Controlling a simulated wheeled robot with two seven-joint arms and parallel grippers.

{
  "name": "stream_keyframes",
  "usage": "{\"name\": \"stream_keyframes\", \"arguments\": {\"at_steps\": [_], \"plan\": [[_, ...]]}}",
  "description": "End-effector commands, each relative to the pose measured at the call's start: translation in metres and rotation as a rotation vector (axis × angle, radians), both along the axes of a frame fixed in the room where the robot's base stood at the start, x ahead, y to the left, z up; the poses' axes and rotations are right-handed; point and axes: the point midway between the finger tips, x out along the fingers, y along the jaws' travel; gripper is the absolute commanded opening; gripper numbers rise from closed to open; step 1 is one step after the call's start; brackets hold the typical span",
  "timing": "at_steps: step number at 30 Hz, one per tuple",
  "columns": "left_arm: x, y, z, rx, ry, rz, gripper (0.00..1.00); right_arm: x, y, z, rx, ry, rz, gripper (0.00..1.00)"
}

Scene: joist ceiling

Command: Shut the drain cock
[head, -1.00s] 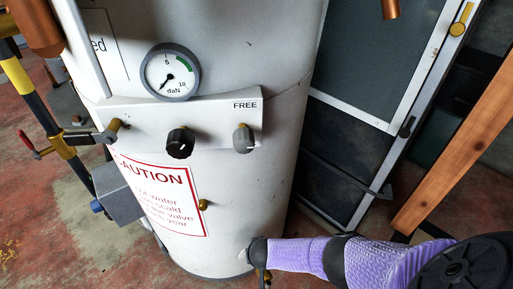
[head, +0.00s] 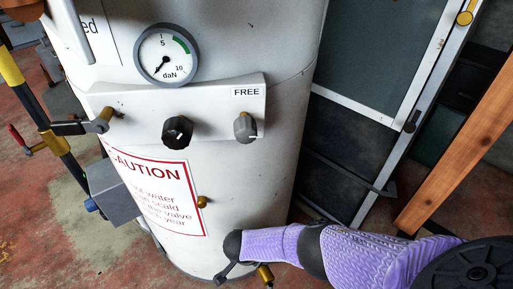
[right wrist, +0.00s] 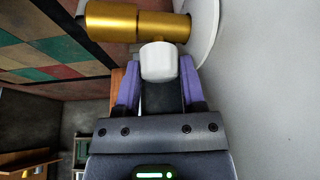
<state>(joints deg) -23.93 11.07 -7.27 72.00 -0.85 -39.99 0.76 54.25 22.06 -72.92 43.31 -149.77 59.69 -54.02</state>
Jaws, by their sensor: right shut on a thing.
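The drain cock is a brass fitting low on the white cylinder. In the head view a small part of its brass (head: 265,274) shows below my right wrist. In the right wrist view its brass body (right wrist: 125,22) lies across the top, with a pale cap (right wrist: 158,62) below it. My purple right arm comes in from the right in the head view, with the right gripper (head: 228,262) at the foot of the cylinder. In the right wrist view the gripper (right wrist: 159,80) is shut on the pale-capped part. My left gripper is not in view.
A wooden post (head: 460,145) and framed panels (head: 365,70) are at the right.

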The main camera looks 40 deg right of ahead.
Motion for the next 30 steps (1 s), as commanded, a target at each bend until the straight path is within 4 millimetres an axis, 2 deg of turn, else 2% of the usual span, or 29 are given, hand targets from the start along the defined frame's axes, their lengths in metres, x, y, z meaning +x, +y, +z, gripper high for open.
{"name": "stream_keyframes", "arguments": {"at_steps": [1, 15, 30], "plan": [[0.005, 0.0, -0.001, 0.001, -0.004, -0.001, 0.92, 0.004, 0.006, -0.002, 0.014, -0.009, -0.028, 0.0], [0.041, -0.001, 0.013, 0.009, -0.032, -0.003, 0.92, 0.008, 0.005, 0.0, 0.016, -0.017, -0.31, 0.0], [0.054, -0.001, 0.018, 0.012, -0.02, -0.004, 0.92, 0.009, 0.0, 0.002, 0.004, -0.02, -0.377, 0.0]]}}
